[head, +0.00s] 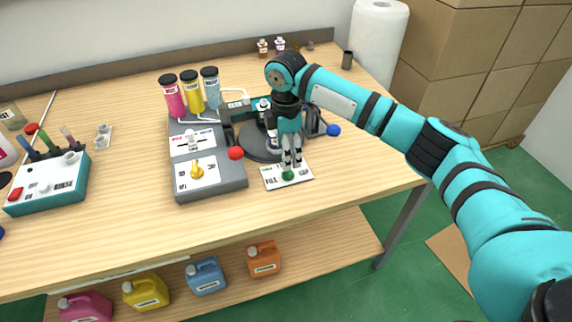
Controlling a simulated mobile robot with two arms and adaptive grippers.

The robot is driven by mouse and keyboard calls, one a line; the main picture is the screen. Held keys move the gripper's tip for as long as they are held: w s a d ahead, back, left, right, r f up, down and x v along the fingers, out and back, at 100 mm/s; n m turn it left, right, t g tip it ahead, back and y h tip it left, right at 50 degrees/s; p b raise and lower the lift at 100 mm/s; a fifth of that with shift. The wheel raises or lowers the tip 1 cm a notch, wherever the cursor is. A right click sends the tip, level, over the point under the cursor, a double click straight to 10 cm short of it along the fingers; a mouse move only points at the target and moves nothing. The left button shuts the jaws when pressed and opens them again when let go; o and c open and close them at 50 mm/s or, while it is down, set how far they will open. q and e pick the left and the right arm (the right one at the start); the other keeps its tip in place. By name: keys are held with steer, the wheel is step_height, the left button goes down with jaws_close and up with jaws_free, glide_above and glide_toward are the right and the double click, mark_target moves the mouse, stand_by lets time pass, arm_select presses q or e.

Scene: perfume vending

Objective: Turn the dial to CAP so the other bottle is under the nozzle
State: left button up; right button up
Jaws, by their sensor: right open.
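My right gripper (291,160) points down over a white plate (302,178) at the front of the table, to the right of the grey dispensing machine (212,187). Its fingers are open, close above a green knob (288,176) on that plate; I cannot tell whether they touch it. The plate's lettering is too small to read surely, so I cannot tell which mark the knob points to. A dark round turntable (252,147) lies behind the gripper. A small bottle (263,106) is partly visible near the nozzle; the gripper and arm hide much of this area. My left gripper is out of view.
A red ball-ended lever (236,153) and a blue one (333,130) flank the turntable. A yellow dial (197,171) sits on the machine front. Pink, yellow and pale blue cylinders (193,93) stand behind. A teal rack (52,187) is left. The right front table is clear.

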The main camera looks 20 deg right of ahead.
mark_target(288, 172)
step_height(288, 172, down, 6)
steer(key=shift+f, duration=0.1)
steer(key=shift+c, duration=0.2)
steer(key=c, duration=1.1)
